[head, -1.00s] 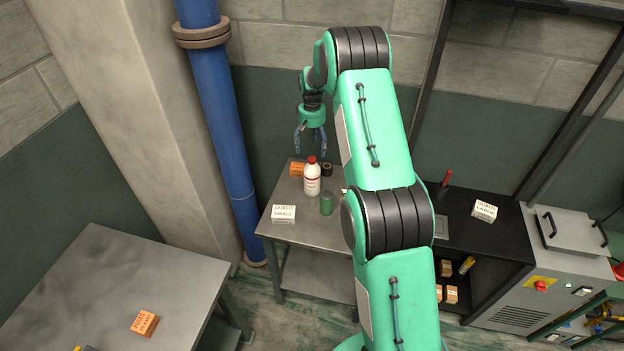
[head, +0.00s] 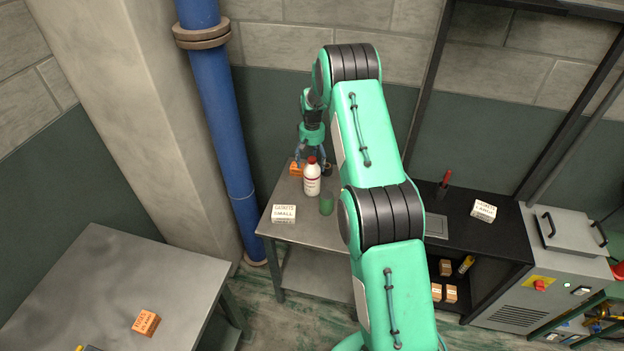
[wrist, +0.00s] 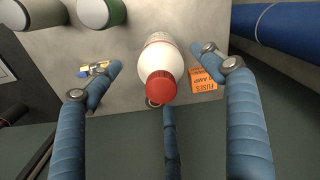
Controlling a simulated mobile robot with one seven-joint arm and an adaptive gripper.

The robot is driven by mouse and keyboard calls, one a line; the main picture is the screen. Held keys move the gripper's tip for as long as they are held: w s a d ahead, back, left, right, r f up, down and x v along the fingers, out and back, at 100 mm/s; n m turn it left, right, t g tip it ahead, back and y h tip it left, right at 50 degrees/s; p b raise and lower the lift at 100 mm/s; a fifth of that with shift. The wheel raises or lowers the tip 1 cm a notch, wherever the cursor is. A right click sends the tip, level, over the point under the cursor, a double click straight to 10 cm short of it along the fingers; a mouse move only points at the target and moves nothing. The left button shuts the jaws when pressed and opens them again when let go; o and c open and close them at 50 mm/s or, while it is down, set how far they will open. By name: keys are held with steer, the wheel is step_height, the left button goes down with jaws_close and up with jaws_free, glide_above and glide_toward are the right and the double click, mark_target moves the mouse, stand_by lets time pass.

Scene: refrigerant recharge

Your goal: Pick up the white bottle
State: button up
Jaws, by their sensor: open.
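The white bottle (head: 312,182) with a red cap stands upright on the small metal table (head: 300,233). In the wrist view the bottle (wrist: 163,62) shows cap-first between the blue fingers of my gripper (wrist: 160,90). My gripper (head: 311,158) is open and sits just behind and above the bottle in the head view. The fingers do not visibly touch the bottle. The bottle's upper part hides some of the gripper in the head view.
An orange fuses box (wrist: 204,82) is close beside the bottle. A green can (head: 326,205) stands in front right of it, and a white gaskets box (head: 284,213) at the table's front left. A blue pipe (head: 222,130) runs up the wall at left.

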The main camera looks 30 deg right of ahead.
mark_target(312, 169)
steer(key=shift+w+f+p, duration=0.1)
steer(key=shift+f+p, duration=0.45)
steer(key=shift+f, duration=2.05)
jaws_close()
steer(key=shift+w+d+r, duration=0.1)
